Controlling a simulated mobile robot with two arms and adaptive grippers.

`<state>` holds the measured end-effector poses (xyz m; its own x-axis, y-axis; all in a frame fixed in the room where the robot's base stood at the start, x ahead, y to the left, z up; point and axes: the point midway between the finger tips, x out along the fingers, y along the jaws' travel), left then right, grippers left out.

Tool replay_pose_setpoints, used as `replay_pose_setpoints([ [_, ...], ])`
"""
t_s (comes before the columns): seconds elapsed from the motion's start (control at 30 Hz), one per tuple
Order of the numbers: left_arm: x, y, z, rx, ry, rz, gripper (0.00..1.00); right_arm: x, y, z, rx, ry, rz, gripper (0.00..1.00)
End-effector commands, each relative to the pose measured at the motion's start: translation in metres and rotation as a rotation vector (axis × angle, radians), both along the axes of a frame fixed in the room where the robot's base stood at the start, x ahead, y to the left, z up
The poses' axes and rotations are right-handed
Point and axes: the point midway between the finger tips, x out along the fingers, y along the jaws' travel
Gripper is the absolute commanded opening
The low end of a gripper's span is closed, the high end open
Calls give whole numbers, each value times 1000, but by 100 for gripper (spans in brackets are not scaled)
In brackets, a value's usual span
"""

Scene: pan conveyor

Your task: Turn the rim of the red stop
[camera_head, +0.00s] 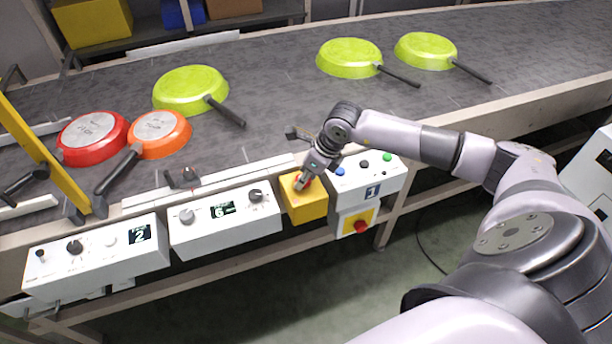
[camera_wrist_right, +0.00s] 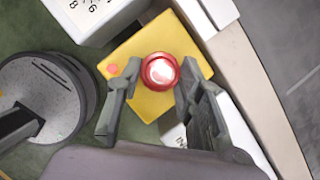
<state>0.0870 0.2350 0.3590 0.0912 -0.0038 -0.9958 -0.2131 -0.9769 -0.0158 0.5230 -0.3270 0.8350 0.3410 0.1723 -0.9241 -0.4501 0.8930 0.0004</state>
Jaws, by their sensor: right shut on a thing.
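The red stop (camera_wrist_right: 160,70) is a round red button with a pale glare on its top. It sits on the yellow box (camera_wrist_right: 143,104) at the conveyor's front edge. In the head view the yellow box (camera_head: 306,207) stands between two white control boxes, and my gripper mostly hides the button. My right gripper (camera_head: 304,184) reaches down onto the button from above. In the wrist view the fingers of my right gripper (camera_wrist_right: 157,82) stand on either side of the red stop, shut on its rim. My left gripper is not in view.
White control boxes (camera_head: 224,226) line the conveyor front. A red knob on a yellow plate (camera_head: 346,224) hangs below the box marked 1. Green, red and orange pans (camera_head: 190,90) lie upside down on the grey belt (camera_head: 270,80). A yellow bar (camera_head: 45,155) stands at left.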

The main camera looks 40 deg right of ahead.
Motion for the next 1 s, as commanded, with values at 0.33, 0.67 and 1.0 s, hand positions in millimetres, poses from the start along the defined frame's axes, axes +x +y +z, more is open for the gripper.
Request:
replay_pose_setpoints([
  [0.33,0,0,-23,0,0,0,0,0,3,-3,0,-3,-270,6],
  [0.67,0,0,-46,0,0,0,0,0,6,-3,1,-4,-550,6],
  [1.0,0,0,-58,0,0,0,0,0,6,-1,0,-1,-737,6],
])
